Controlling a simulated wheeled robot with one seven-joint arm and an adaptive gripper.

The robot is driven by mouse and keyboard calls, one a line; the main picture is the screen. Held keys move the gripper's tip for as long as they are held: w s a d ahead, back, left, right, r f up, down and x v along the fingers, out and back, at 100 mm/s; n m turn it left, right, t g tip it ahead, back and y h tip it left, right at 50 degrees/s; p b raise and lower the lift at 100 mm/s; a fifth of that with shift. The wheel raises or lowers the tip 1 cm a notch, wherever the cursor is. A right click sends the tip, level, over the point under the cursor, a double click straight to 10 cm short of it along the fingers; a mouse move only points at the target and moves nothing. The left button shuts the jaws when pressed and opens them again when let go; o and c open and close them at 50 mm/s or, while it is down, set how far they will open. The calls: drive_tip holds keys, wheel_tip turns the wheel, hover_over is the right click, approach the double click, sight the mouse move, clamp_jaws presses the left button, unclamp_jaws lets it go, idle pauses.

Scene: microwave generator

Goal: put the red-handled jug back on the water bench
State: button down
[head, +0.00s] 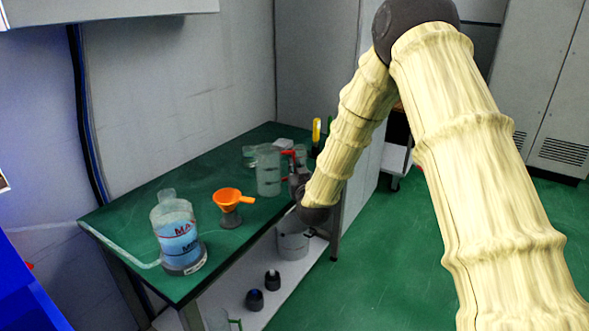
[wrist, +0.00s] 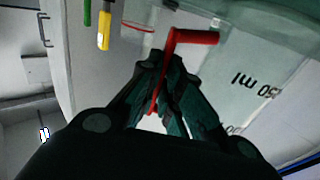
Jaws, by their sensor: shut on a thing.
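The clear jug (head: 268,172) with red handle parts is at the far half of the green bench (head: 130,222) in the head view. My gripper (head: 296,183) is at the jug's right side. In the wrist view my gripper (wrist: 163,68) is shut on the red handle (wrist: 195,38), whose upright part passes between the fingers. The jug's clear wall (wrist: 240,95), with black volume marks, fills the right of that view. The jug looks roughly upright. I cannot tell whether its base touches the bench top.
A yellow-handled tool (head: 316,132) is at the back. A grey pot (head: 292,242) and dark small items (head: 255,299) sit on the lower shelf.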

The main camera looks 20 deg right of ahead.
drive_tip(key=c, duration=1.6)
unclamp_jaws()
drive_tip(key=shift+f, duration=0.1)
drive_tip(key=s+a, duration=0.1)
drive_tip(key=s, duration=1.1)
drive_tip(key=s+a+f+g+y, duration=0.1)
drive_tip(key=s+f+g, duration=0.2)
drive_tip(key=s+f, duration=0.5)
drive_tip(key=s+a+f+n+g, duration=0.1)
drive_tip(key=s+a+f+g, duration=0.2)
drive_tip(key=f, duration=0.9)
drive_tip(key=s+f+g+y, duration=0.1)
drive_tip(key=s+f+g, duration=0.2)
drive_tip(key=s+f, duration=0.55)
drive_tip(key=s+f+g, duration=0.3)
drive_tip(key=s+f, duration=0.1)
drive_tip(key=s, duration=0.5)
drive_tip(key=s+a+f+g, duration=0.1)
drive_tip(key=s+f+g, duration=0.2)
drive_tip(key=s, duration=0.6)
drive_tip(key=s+a+f+g, duration=0.1)
drive_tip(key=s+f+g, duration=0.1)
drive_tip(key=s+f, duration=0.4)
drive_tip(key=shift+s+f+g, duration=0.15)
drive_tip(key=shift+s+g, duration=0.05)
drive_tip(key=shift+s, duration=0.75)
drive_tip(key=shift+s+f+g, duration=0.1)
drive_tip(key=shift+s+g, duration=0.1)
drive_tip(key=shift+s, duration=0.7)
